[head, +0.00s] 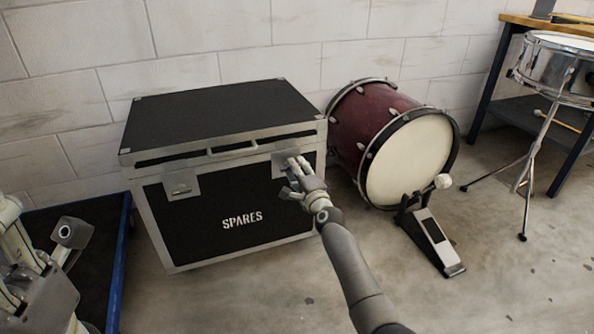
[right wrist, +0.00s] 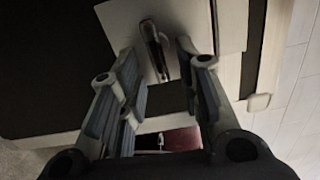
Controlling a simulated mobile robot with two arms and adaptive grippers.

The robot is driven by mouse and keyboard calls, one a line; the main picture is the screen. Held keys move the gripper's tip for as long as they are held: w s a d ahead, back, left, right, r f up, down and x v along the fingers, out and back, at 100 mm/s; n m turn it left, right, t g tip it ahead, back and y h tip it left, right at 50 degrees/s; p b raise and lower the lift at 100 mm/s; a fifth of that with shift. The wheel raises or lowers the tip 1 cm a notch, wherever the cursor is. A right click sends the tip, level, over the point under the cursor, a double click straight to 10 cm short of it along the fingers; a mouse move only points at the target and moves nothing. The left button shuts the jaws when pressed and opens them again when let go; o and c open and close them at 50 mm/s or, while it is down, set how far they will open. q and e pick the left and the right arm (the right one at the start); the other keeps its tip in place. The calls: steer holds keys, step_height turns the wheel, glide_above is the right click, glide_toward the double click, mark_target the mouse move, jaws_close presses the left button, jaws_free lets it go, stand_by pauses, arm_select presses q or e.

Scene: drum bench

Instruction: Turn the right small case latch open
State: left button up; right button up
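The black case (head: 215,205) with metal edges and the word SPARES stands on the floor, lid down. Its right latch (head: 278,166), a pale plate at the upper right of the front, is partly covered by my right gripper (head: 296,174). In the right wrist view, the latch plate (right wrist: 205,25) carries a small upright turn piece (right wrist: 185,58). The right gripper's fingers (right wrist: 162,75) stand apart on either side of it, with gaps visible. The left latch (head: 181,185) is uncovered. My left gripper (head: 45,250) is at the lower left, partly cut off, fingers apart and empty.
A dark red bass drum (head: 410,155) with a pedal (head: 432,240) stands close to the right of the case. A snare on a stand (head: 555,75) and a workbench (head: 510,20) are farther right. A blue-edged dark platform (head: 118,270) lies at the left.

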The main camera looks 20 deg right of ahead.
steer(key=s, duration=1.2)
steer(key=shift+d, duration=0.2)
steer(key=shift+r, duration=0.15)
